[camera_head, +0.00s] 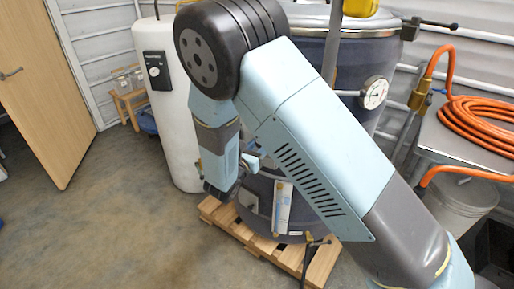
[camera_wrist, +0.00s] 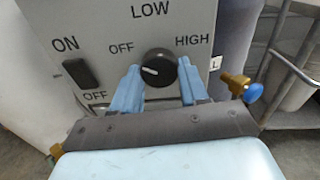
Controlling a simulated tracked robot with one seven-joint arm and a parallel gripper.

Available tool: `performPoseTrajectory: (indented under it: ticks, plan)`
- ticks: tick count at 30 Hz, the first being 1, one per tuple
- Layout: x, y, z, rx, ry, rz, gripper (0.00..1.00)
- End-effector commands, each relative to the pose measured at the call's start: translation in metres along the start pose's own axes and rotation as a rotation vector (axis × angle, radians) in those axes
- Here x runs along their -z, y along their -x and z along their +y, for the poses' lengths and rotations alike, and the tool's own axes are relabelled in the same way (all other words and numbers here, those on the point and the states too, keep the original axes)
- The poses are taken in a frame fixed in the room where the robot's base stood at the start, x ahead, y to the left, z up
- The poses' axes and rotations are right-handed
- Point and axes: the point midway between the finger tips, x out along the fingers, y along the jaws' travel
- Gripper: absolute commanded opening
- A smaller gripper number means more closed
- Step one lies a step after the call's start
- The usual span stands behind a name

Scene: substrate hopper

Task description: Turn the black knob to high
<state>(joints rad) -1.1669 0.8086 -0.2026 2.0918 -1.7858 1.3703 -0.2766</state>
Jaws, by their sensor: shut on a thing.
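The black knob (camera_wrist: 159,68) is on a grey control panel (camera_wrist: 105,25) in the wrist view. LOW is printed above it, OFF at its upper left and HIGH at its upper right. The white mark on the knob points left and slightly up, toward OFF. My gripper (camera_wrist: 159,84) has one light blue finger on each side of the knob and is shut on it. In the head view my arm hangs down in front of the dark drum (camera_head: 308,75), and the knob and fingertips cannot be made out.
A black ON/OFF switch (camera_wrist: 77,73) sits left of the knob. A brass valve with a blue handle (camera_wrist: 253,92) juts out at the right. The drum stands on a wooden pallet (camera_head: 262,250). A white tank (camera_head: 165,95) stands beside it; an orange hose (camera_head: 480,115) lies at the right.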

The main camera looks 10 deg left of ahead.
Motion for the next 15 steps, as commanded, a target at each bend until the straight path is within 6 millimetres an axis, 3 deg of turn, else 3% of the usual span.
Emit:
performPoseTrajectory:
  ticks: [4, 15]
  plan:
    - [-0.0002, 0.0004, 0.0007, -0.001, -0.001, 0.000, 0.13]
    - [-0.0005, 0.0024, 0.0031, -0.006, -0.069, 0.000, 0.13]
